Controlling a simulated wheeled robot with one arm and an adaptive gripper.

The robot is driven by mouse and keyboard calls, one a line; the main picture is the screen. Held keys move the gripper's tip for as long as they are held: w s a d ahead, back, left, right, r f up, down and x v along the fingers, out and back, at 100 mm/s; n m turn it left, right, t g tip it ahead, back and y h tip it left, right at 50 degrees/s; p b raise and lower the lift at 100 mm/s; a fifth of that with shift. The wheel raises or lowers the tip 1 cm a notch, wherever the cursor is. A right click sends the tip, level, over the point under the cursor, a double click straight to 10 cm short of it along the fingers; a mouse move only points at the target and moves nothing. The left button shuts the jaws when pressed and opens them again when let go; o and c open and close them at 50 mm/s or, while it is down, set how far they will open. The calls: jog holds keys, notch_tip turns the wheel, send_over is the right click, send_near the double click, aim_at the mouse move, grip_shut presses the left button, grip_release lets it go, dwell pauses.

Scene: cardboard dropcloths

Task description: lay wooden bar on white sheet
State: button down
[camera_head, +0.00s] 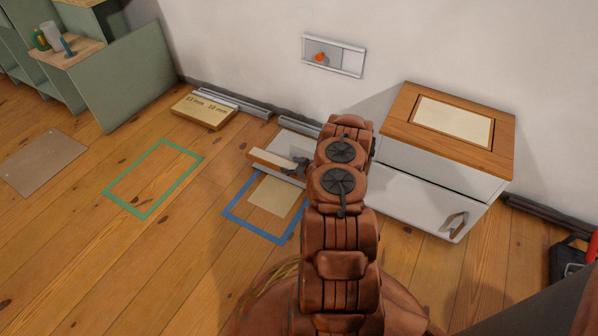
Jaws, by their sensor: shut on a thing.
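My gripper (297,167) is shut on a pale wooden bar (270,160), which extends to the left from the jaws. The bar is over or just in front of a white sheet (294,144) near the wall. I cannot tell whether the bar touches the sheet. My arm hides the sheet's right part and the bar's right end.
A cream square (272,197) lies inside a blue floor outline (236,225). A green outline (122,203) is to the left. A white cabinet (418,200) with a wooden top stands right of my arm.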

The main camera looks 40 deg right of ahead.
jog(key=d, duration=0.2)
jog(key=d+b, duration=0.1)
jog(key=shift+s+d+f, duration=0.2)
jog(key=shift+s+d, duration=0.1)
jog(key=shift+f+b, duration=1.2)
jog(key=shift+f, duration=0.55)
jog(key=shift+r, duration=0.1)
jog(key=shift+c, duration=0.9)
grip_release()
